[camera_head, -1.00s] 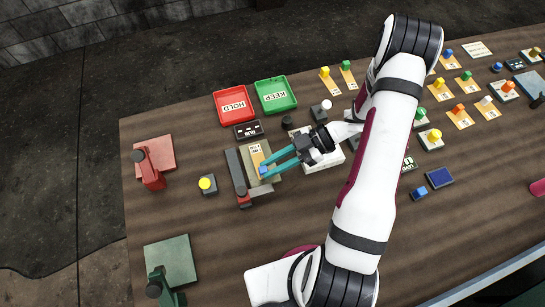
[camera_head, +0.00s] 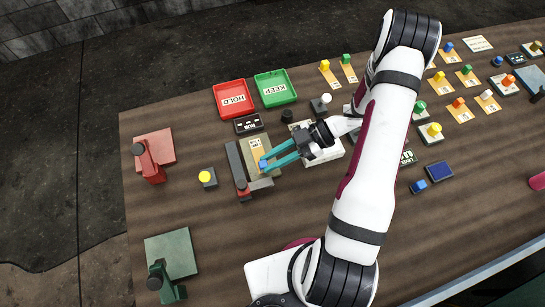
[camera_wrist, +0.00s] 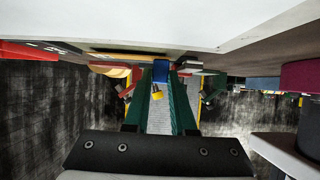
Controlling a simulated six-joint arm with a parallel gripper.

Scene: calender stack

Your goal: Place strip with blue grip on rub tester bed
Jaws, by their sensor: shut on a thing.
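The tan strip (camera_head: 256,145) with its blue grip (camera_head: 262,165) is over the rub tester bed (camera_head: 264,184), a grey-olive plate beside a dark bar with a red end (camera_head: 243,190). My gripper (camera_head: 264,163), with teal fingers, is shut on the blue grip. In the wrist view the blue grip (camera_wrist: 161,71) shows between the fingertips. The strip lies along the bed's length, about parallel to the dark bar. I cannot tell whether it touches the bed or hangs just above it.
A red HOLD tray (camera_head: 234,98) and a green KEEP tray (camera_head: 275,88) stand behind the tester. A black labelled plate (camera_head: 248,124) is just behind the bed. A yellow button (camera_head: 206,178) stands to the left. A white device (camera_head: 322,153) sits under my wrist. Several strips lie at right.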

